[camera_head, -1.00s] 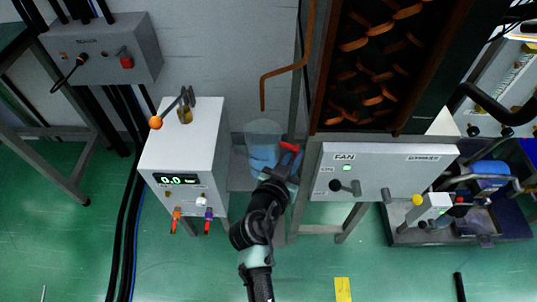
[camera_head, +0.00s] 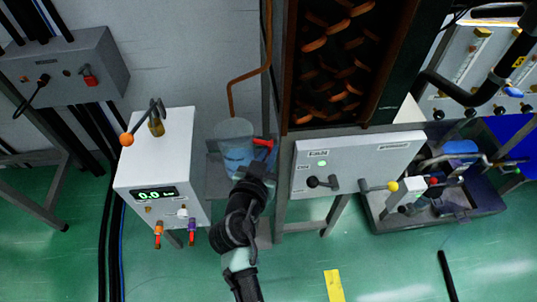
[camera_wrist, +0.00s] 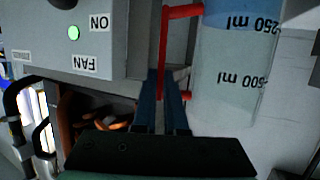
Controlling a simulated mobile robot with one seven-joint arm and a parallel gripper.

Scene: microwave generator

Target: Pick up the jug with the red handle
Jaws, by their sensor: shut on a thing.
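The jug (camera_head: 236,146) is clear, with blue liquid in it and a red handle (camera_head: 266,143) on its right side. It stands upright between the white display box and the fan panel. In the wrist view, the jug (camera_wrist: 232,72) shows volume marks that read upside down, and its red handle (camera_wrist: 164,45) runs down to the fingers. My gripper (camera_wrist: 166,100) is shut on the red handle. In the head view my gripper (camera_head: 257,168) is at the handle, partly hidden by my wrist. I cannot tell whether the jug's base touches the ledge below.
The white display box (camera_head: 157,170) reading 0.0 stands close on the left. The grey fan panel (camera_head: 352,165), with a black lever, is close on the right. A copper pipe (camera_head: 247,80) hangs behind the jug. Green floor (camera_head: 290,265) is open in front.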

